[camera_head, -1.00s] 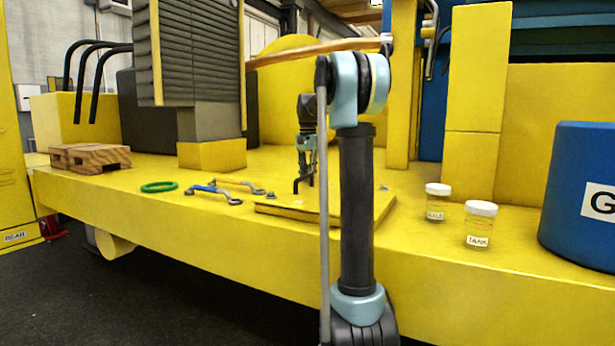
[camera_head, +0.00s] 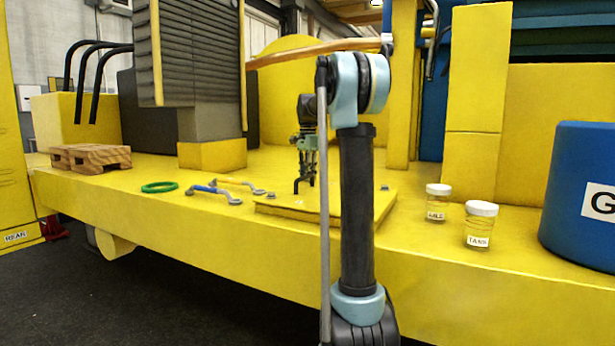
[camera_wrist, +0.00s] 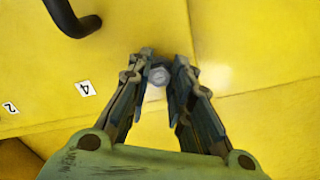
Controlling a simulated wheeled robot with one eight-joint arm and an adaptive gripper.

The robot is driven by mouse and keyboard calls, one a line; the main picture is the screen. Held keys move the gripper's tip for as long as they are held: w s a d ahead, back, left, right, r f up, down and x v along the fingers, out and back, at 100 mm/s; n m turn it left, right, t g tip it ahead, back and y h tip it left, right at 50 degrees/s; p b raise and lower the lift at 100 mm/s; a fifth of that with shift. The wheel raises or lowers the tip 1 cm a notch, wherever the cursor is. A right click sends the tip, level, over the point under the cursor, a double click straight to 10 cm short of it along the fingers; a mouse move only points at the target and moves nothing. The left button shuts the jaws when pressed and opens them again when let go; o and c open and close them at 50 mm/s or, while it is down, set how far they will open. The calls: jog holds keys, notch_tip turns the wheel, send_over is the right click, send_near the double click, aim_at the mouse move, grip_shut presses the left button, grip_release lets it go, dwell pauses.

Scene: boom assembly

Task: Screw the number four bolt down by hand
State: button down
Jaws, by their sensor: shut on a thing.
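The number four bolt (camera_wrist: 158,76) shows in the wrist view as a round grey head between my fingertips, beside the label "4" (camera_wrist: 85,88). My gripper (camera_wrist: 160,68) is shut on it, with one finger on each side of the head. In the head view my gripper (camera_head: 304,184) points down over the yellow plate (camera_head: 290,210), and the bolt is too small or hidden there. How deep the bolt sits cannot be told.
A black bent handle (camera_wrist: 72,18) stands close by in the wrist view. A label "2" (camera_wrist: 10,107) lies at left.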

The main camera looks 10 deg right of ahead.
jog(key=shift+a, duration=0.1)
jog(key=c, duration=1.4)
grip_release()
jog(key=shift+c, duration=0.2)
jog(key=shift+r, duration=0.1)
notch_tip(320, 180, up, 12)
jog(key=shift+f, duration=0.2)
